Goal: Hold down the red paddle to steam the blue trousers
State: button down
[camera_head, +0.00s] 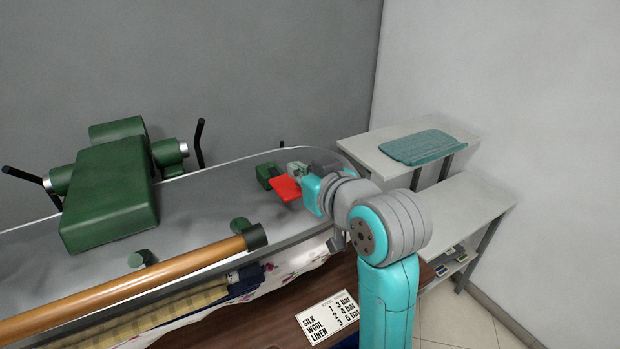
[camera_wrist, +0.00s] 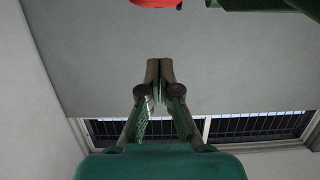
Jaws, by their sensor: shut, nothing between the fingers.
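The red paddle (camera_head: 287,188) sticks out at the right end of the press, just left of my wrist in the head view. In the wrist view part of the red paddle (camera_wrist: 156,3) shows at the top edge, beyond the fingertips. My gripper (camera_wrist: 160,64) is shut and empty, with a visible gap in the picture between its tips and the paddle. In the head view my wrist mostly hides the fingers. A dark blue cloth (camera_head: 246,279) hangs under the wooden bar among other cloths; I cannot tell whether it is the trousers.
The green press head (camera_head: 112,192) stands over the grey board (camera_head: 200,205). A wooden bar (camera_head: 140,285) runs along the front. A pressure sign (camera_head: 333,317) lies below.

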aim_at(294, 197)
jog(key=x, duration=0.3)
jog(key=shift+w+a+f, duration=0.1)
jog(key=shift+w, duration=0.05)
notch_tip(294, 197, down, 2)
jog(key=shift+f, duration=0.95)
jog(key=shift+f, duration=0.1)
jog(key=shift+f+t+y, duration=0.6)
jog(key=shift+f+t, duration=0.3)
jog(key=shift+f, duration=0.75)
jog(key=shift+s+d, duration=0.2)
jog(key=shift+s, duration=0.05)
dwell(2.9)
jog(key=f+v, duration=0.1)
jog(key=v, duration=1.1)
jog(key=shift+r, duration=0.4)
